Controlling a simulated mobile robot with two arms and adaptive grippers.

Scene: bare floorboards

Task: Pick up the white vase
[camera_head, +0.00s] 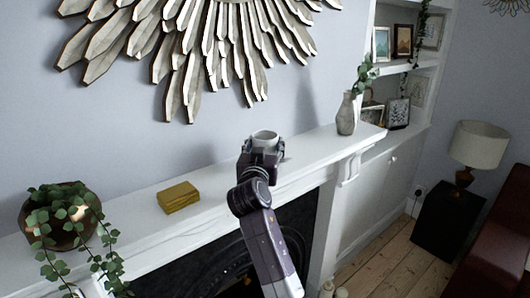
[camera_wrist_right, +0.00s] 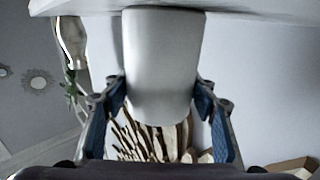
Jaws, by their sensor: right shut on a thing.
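The white vase (camera_head: 265,134) is at the middle of the mantel in the head view, its round open rim showing above my right gripper (camera_head: 264,150). In the right wrist view the smooth white vase (camera_wrist_right: 162,65) fills the centre, between the two blue-padded fingers of my right gripper (camera_wrist_right: 162,95). The fingers are shut on its sides. My gripper hides the vase's lower part in the head view, so I cannot tell there whether its base touches the mantel. My left gripper is not in view.
The white mantel (camera_head: 310,152) also bears a gold box (camera_head: 178,197), a trailing plant in a bowl (camera_head: 60,225) and a grey vase with greenery (camera_head: 346,115). A sunburst wall piece (camera_head: 190,50) hangs above. Shelves with frames stand at right.

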